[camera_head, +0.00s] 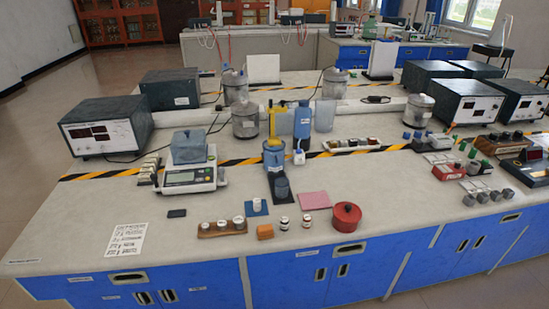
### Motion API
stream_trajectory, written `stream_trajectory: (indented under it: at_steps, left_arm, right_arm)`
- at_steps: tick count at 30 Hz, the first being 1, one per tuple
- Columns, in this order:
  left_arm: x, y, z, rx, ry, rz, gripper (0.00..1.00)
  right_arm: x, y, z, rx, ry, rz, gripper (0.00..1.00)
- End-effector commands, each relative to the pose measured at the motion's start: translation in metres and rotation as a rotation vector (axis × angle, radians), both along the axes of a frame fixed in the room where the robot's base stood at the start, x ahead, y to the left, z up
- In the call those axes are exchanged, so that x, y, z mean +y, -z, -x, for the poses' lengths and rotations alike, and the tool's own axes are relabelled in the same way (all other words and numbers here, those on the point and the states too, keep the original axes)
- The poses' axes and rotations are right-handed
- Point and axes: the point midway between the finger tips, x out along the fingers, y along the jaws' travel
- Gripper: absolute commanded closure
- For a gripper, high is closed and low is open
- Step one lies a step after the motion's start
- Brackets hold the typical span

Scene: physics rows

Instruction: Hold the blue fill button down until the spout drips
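A yellow spout-like fixture (274,121) stands over a blue vessel (274,154) near the middle of the bench. A dark grey cup (282,188) stands in front of it on a dark base (276,176). The blue fill button is too small to make out with certainty. No drip can be seen at the spout at this size. Neither of my grippers is in view, and nothing is seen touching the fixture.
A blue bottle (302,121) and a small white bottle (299,157) stand right of the fixture. A balance (188,178) stands to its left. A red round container (346,216), a pink pad (314,200) and small jars (284,223) lie in front.

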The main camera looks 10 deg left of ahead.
Motion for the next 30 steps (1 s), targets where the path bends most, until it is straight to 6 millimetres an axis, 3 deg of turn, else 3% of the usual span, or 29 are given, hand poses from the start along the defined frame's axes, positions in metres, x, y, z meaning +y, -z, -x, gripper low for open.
stream_trajectory:
  at_steps: [8, 16, 30]
  left_arm:
    - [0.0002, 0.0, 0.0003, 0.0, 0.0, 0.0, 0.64]
    - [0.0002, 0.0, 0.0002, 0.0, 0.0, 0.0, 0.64]
    - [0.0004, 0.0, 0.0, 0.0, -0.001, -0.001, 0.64]
  right_arm:
    - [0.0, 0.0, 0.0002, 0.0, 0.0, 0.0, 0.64]
    - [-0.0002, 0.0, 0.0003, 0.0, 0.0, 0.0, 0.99]
    - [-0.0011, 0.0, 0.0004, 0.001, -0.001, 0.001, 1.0]
